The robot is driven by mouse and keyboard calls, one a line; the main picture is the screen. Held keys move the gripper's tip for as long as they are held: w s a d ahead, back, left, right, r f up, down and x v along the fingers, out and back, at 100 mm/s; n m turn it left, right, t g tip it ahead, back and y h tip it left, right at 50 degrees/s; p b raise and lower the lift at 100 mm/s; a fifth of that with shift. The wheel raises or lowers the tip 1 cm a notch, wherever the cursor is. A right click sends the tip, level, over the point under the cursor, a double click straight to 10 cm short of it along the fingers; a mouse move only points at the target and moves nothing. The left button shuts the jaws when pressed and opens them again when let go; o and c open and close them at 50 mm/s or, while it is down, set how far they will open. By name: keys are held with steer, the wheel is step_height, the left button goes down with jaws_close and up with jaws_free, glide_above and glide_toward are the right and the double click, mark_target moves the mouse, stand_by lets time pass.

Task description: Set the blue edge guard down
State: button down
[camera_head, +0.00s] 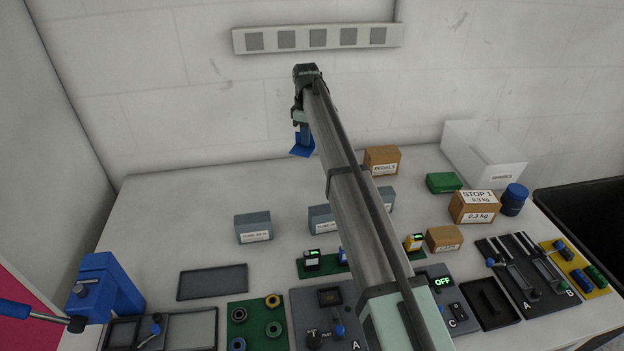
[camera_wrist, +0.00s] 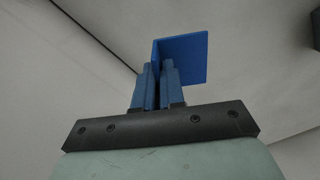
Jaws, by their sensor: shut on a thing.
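The blue edge guard (camera_head: 302,150) is an angled blue piece. It is held up over the back part of the table, near the wall, in the head view. My gripper (camera_head: 303,127) is shut on it from above, and the guard hangs below the fingers. In the wrist view the guard (camera_wrist: 182,58) sticks out past the two blue fingers of my gripper (camera_wrist: 158,82), with one flat plate turned to the right. The guard looks clear of the table; the exact height cannot be told.
The white table (camera_head: 190,210) has free room at its back left. Grey boxes (camera_head: 253,227), a cardboard pedals box (camera_head: 381,160) and a green box (camera_head: 443,182) stand nearby. An empty dark tray (camera_head: 212,282) lies front left. A blue vise (camera_head: 105,290) stands at the left.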

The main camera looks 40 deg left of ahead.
steer(key=d+n, duration=0.2)
steer(key=n, duration=0.1)
steer(key=shift+w+d, duration=0.1)
steer(key=shift+w, duration=0.05)
steer(key=n, duration=0.3)
steer(key=shift+f, duration=5)
steer(key=shift+f, duration=0.15)
steer(key=c, duration=1.2)
jaws_free()
steer(key=shift+c, duration=0.2)
